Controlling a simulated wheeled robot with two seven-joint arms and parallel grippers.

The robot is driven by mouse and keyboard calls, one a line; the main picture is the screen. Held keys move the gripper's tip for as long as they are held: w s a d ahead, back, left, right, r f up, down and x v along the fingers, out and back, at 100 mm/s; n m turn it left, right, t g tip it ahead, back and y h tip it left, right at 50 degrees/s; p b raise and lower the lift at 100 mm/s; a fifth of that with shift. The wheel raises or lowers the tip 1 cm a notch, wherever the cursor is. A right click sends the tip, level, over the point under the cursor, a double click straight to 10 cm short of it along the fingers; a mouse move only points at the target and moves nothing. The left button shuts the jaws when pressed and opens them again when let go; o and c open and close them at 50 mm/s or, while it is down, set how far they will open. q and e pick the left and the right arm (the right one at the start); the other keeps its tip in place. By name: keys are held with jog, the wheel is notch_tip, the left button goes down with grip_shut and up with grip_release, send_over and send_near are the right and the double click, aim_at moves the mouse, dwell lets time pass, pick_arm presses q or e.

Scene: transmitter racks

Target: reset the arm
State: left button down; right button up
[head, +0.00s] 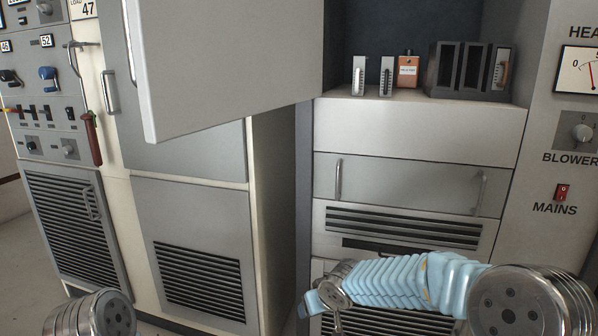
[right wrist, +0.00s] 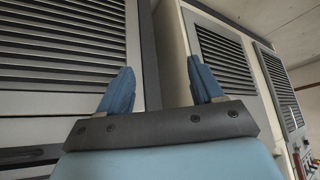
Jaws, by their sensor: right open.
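My right arm (head: 400,280) reaches in from the lower right, covered in a pale blue ribbed sleeve. My right gripper (right wrist: 160,78) is open, with two blue fingers spread apart and nothing between them in the right wrist view. In the head view its end is low, in front of the lower part of the middle cabinet, and its fingers are only partly visible. Of my left arm, only a metal joint (head: 95,316) shows at the bottom left. My left gripper is out of view.
An open grey door (head: 235,60) juts out at upper centre. A red-handled lever (head: 92,138) is at left, a red mains switch (head: 563,192) at right.

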jog(key=s+d+f+m+g+y, duration=0.1)
jog(key=s+d+f+g, duration=0.1)
jog(key=s+f, duration=0.65)
jog(key=s+d+f+m+g+y, duration=0.15)
jog(key=s+f, duration=0.35)
jog(key=f, duration=0.6)
jog(key=s+d+f+m+g, duration=0.1)
jog(key=s+f, duration=0.3)
jog(key=s, duration=0.4)
jog(key=s+d+f+m+g, duration=0.1)
jog(key=s+d+f+m, duration=0.1)
jog(key=s+f, duration=0.2)
jog(key=s+h, duration=0.1)
jog(key=s, duration=0.2)
jog(key=shift+s+d+f+m, duration=0.3)
jog(key=shift+s+d+m, duration=0.05)
jog(key=shift+d, duration=0.05)
